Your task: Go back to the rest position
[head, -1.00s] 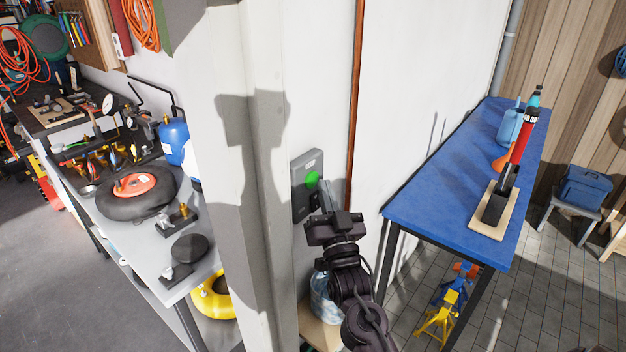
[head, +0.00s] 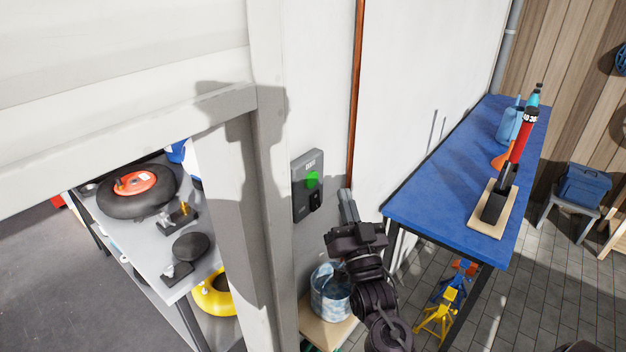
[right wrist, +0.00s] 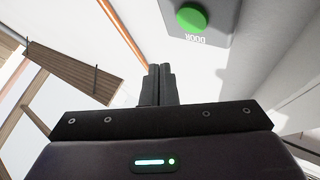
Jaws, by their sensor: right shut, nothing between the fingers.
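My right gripper (head: 347,203) is shut and empty, in front of the wall and to the right of a grey door control box (head: 301,200). The box carries a round green button (head: 313,179) and a dark switch below it. A visible gap lies between the fingertips and the box in the head view. In the right wrist view the shut fingers (right wrist: 157,85) point up the picture, with the green button (right wrist: 192,17) beyond them to the upper right. My left gripper is not in view.
A blue-topped workbench (head: 430,215) stands to the right of my right arm. A post (head: 268,230) stands left of the box. A large pale door panel (head: 110,90) covers the upper left, before a grey bench with a tyre (head: 110,203).

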